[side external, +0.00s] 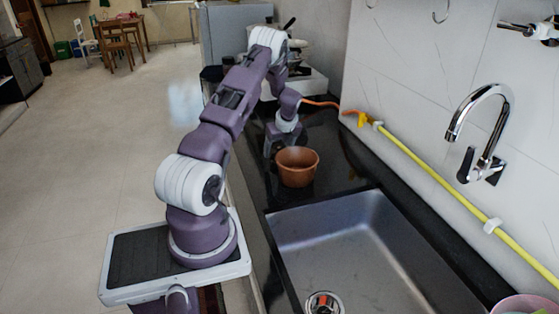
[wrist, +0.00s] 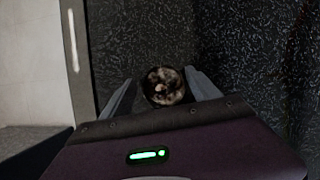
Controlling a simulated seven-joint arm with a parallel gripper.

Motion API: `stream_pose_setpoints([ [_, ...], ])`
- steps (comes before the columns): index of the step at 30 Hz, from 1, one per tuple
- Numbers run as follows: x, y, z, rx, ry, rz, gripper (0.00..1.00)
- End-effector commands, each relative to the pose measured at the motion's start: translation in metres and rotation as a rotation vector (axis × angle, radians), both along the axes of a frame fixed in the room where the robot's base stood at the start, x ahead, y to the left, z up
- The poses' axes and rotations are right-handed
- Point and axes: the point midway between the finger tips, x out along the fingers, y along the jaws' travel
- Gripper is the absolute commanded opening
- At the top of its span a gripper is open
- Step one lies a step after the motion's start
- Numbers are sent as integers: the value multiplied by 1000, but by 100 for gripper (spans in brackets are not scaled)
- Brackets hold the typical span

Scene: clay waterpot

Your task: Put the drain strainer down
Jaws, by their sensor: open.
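My gripper (wrist: 161,92) is over the black counter, just behind the clay pot in the side view, where its fingers (side external: 280,148) are partly hidden. In the wrist view the two fingers are apart. A small round, dark, mottled metallic object, which looks like the drain strainer (wrist: 164,86), lies between them. The fingers stand on either side of it; I cannot tell whether either touches it. It looks to be at or near the counter surface. In the side view I cannot make it out behind the pot and fingers.
The brown clay pot (side external: 297,168) stands upright on the black counter (side external: 343,178) in front of my gripper. The steel sink (side external: 350,245), with its drain (side external: 324,303), is nearer the camera. A yellow pipe (side external: 430,172) and the faucet (side external: 480,135) are along the right wall.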

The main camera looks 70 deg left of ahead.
Motion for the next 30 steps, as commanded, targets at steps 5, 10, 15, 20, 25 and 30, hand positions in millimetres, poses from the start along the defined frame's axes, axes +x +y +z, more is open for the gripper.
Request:
stream_pose_setpoints([
  [5, -1, 8, -20, 0, -1, 1, 70],
  [10, -1, 8, -20, 0, -1, 1, 70],
  [15, 0, 8, -20, 0, -2, 1, 43],
  [20, 0, 8, -20, 0, -2, 1, 12],
  [25, 0, 8, -20, 0, -2, 1, 0],
  [30, 0, 9, -12, 1, -3, 2, 0],
])
